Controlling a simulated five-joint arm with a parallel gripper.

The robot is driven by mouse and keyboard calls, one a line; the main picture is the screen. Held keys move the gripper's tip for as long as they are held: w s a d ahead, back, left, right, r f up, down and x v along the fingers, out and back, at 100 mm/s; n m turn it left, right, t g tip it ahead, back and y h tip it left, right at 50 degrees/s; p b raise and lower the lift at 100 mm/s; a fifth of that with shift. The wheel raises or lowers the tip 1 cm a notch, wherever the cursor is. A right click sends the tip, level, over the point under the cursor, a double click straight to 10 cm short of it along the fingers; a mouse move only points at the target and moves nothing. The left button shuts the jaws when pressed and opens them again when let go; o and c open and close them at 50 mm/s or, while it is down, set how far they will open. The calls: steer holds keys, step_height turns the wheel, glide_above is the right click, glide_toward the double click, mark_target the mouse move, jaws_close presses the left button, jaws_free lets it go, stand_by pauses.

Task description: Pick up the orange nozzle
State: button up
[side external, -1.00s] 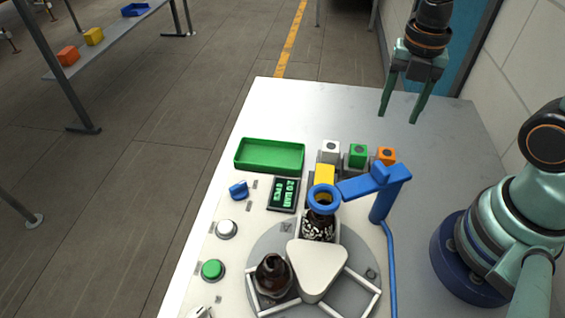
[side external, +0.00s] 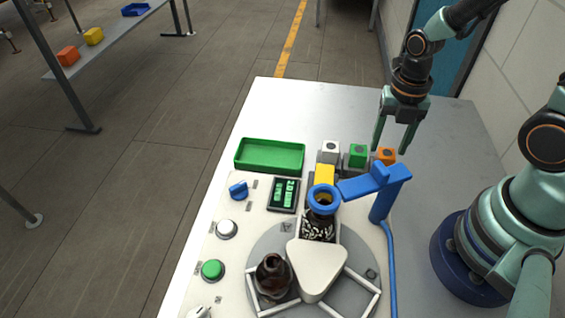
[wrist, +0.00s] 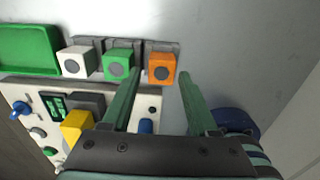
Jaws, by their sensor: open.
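The orange nozzle (side external: 386,156) is a small cube with a dark round spot, at the right end of a row of nozzles. In the wrist view the orange nozzle (wrist: 161,68) sits in a grey holder, between the lines of my two fingers and beyond their tips. My gripper (side external: 390,150) is open and empty, with its green fingers pointing down just above the row. In the wrist view my gripper (wrist: 160,75) shows its fingers spread, one tip to each side of the orange nozzle. I cannot tell the exact height left between them.
A green nozzle (side external: 358,155) and a white nozzle (side external: 330,151) stand to the left. A green tray (side external: 270,156) lies further left. A blue stand with a ring (side external: 390,195) rises in front, over a turntable with brown bottles (side external: 272,276). The table behind is clear.

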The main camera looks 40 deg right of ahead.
mark_target(387, 153)
steer(key=shift+s+f, duration=0.1)
steer(key=shift+f, duration=1.9)
jaws_close()
steer(key=shift+r, duration=0.1)
